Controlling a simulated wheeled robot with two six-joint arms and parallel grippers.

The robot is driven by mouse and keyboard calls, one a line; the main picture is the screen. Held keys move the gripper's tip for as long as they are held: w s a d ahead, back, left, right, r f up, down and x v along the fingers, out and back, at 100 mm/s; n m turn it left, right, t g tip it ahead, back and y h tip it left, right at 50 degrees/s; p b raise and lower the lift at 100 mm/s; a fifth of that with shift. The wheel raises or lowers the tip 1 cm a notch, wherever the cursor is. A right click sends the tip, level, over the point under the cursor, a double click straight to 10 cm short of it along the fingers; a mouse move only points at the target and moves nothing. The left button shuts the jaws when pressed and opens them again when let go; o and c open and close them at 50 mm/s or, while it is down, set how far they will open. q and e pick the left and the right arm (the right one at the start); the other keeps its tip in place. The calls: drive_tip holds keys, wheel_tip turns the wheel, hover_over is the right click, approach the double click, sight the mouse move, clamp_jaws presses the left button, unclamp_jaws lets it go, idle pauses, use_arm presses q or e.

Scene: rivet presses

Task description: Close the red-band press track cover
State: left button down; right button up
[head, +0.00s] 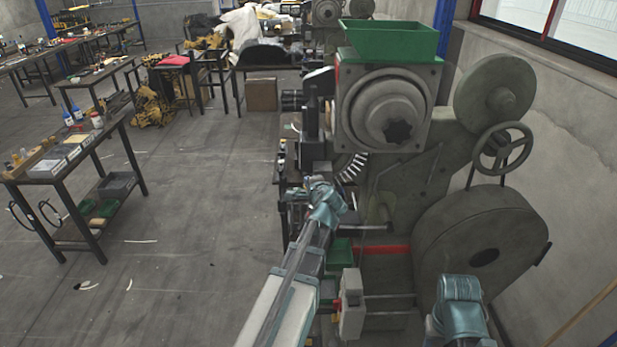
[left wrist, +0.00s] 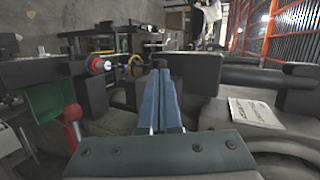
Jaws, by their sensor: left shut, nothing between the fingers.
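The press with the red band (head: 388,250) stands right of centre in the head view, a large grey machine with a round flywheel housing. A ribbed metal track (head: 352,168) shows on its left side; I cannot make out the cover clearly or tell whether it is open. My left gripper (head: 318,184) is beside the press's left side, just below and left of the ribbed track. In the left wrist view its blue fingers (left wrist: 164,98) are together with nothing between them. Contact with the press cannot be told. My right gripper is out of view.
A green hopper (head: 392,40) tops the press, and a green bin (head: 341,256) sits low beside it. A red knob (left wrist: 72,113) and a paper label (left wrist: 254,113) are near the left fingers. A workbench (head: 62,162) stands left; the floor between is open.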

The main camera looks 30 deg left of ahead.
use_arm(q)
drive_tip(key=p+v, duration=0.2)
drive_tip(key=v, duration=0.7)
drive_tip(key=shift+s+a+p, duration=0.3)
drive_tip(key=shift+a+p, duration=0.05)
drive_tip(key=shift+p, duration=0.05)
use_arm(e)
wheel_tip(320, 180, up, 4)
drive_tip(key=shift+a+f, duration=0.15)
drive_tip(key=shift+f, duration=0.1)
use_arm(q)
drive_tip(key=s+d+f+n+g+h+b, duration=0.25)
drive_tip(key=s+d+f+b, duration=0.2)
drive_tip(key=d+f, duration=0.6)
drive_tip(key=s+d+f+n+g+h+b, duration=0.2)
drive_tip(key=s+d+f+g+h+b, duration=0.3)
drive_tip(key=d+f, duration=0.55)
drive_tip(key=s+d+f+g, duration=0.2)
drive_tip(key=s+d, duration=0.7)
drive_tip(key=d, duration=0.1)
drive_tip(key=shift+s+f+n+h, duration=0.15)
drive_tip(key=shift+f+n+h, duration=0.05)
drive_tip(key=shift+n+h, duration=0.2)
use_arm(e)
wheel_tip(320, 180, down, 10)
use_arm(q)
drive_tip(key=shift+g, duration=0.25)
